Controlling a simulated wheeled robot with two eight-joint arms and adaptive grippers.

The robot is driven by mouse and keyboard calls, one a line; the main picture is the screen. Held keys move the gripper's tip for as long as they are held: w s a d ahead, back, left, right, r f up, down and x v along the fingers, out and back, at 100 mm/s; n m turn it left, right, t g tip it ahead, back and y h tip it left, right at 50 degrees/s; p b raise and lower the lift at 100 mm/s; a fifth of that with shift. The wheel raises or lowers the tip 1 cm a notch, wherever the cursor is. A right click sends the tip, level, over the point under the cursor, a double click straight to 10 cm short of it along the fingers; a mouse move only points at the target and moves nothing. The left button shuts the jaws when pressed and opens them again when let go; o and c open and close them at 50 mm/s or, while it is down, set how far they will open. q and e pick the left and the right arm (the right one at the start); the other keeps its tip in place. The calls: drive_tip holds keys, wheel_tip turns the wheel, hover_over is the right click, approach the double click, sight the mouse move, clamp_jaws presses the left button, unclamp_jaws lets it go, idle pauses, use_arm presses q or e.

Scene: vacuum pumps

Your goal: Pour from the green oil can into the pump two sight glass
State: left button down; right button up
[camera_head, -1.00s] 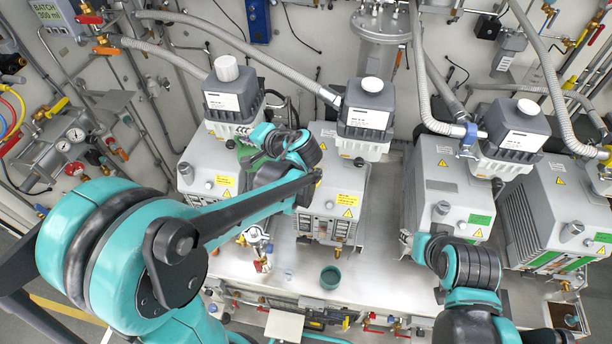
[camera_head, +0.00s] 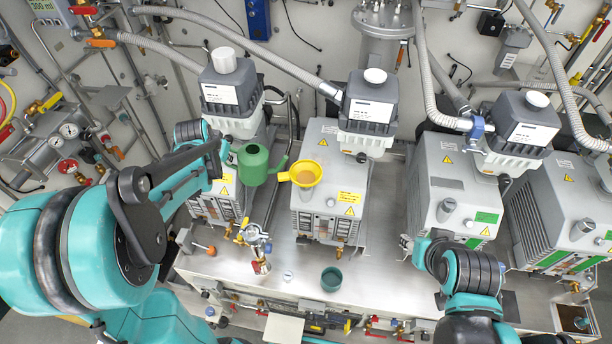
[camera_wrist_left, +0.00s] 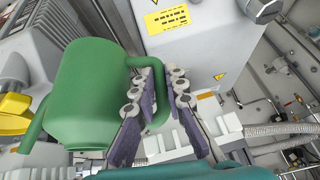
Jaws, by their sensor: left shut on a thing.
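The green oil can (camera_head: 254,164) is held up in front of the two leftmost pumps. Its spout points right, with the tip close to the rim of a yellow funnel (camera_head: 306,173). The funnel stands on the second pump from the left (camera_head: 328,205); the sight glass under it is hidden. My left gripper (camera_wrist_left: 163,82) is shut on the handle of the can (camera_wrist_left: 88,95), with its fingers on both sides of it. I cannot see any oil flowing.
A dark teal cup (camera_head: 331,279) and a small valve fitting (camera_head: 254,240) stand on the metal bench (camera_head: 290,262). More pumps (camera_head: 450,195) stand to the right. Grey hoses (camera_head: 430,85) hang above and behind.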

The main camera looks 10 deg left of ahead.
use_arm(q)
drive_tip(key=shift+a+f+h+b, duration=0.4)
drive_tip(key=shift+a+f+h, duration=0.05)
drive_tip(key=shift+f+h, duration=0.35)
use_arm(e)
drive_tip(key=shift+f, duration=0.8)
use_arm(q)
wheel_tip(320, 180, up, 3)
drive_tip(key=shift+p, duration=1.05)
use_arm(e)
wheel_tip(320, 180, up, 2)
drive_tip(key=shift+r, duration=0.1)
